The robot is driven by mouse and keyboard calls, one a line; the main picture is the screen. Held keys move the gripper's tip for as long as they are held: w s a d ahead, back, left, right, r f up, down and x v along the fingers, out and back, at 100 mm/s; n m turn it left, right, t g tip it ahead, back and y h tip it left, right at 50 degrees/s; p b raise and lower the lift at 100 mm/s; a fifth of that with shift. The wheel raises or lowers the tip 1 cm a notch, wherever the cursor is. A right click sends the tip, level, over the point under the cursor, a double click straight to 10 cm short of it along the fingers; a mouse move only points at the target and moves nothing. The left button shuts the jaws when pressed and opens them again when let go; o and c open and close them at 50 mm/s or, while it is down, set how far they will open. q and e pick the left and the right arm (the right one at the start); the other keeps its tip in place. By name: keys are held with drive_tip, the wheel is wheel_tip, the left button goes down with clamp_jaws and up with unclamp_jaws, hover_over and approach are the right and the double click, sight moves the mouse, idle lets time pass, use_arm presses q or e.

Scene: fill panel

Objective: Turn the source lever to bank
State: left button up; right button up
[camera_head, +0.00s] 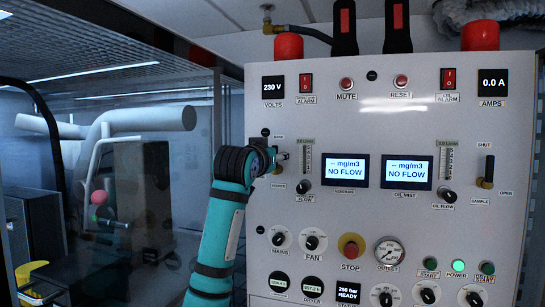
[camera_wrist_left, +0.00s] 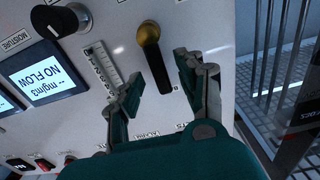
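The source lever (camera_wrist_left: 158,68) is on the grey control panel (camera_head: 470,115). It has a black handle and a brass-coloured hub. In the left wrist view, which sees the panel upside down, the handle runs from the hub towards a partly hidden label beginning with B. My left gripper (camera_wrist_left: 158,78) is open, with one finger on each side of the handle. Contact with the handle cannot be told. In the head view my left gripper (camera_head: 279,157) is at the panel's left side and hides most of the lever, just below the BANK label. My right gripper is not in view.
A flow gauge (camera_head: 307,160) and a black knob (camera_head: 304,186) sit close to the right of the lever. Two NO FLOW displays (camera_head: 345,169) are further right. A sample lever (camera_head: 488,170) is at the panel's right side. Knobs and a red stop button (camera_head: 351,246) are below.

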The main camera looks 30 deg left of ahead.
use_arm(q)
drive_tip(key=shift+s, duration=0.15)
drive_tip(key=v, duration=1.1)
drive_tip(key=shift+s, duration=0.35)
drive_tip(key=shift+f, duration=0.15)
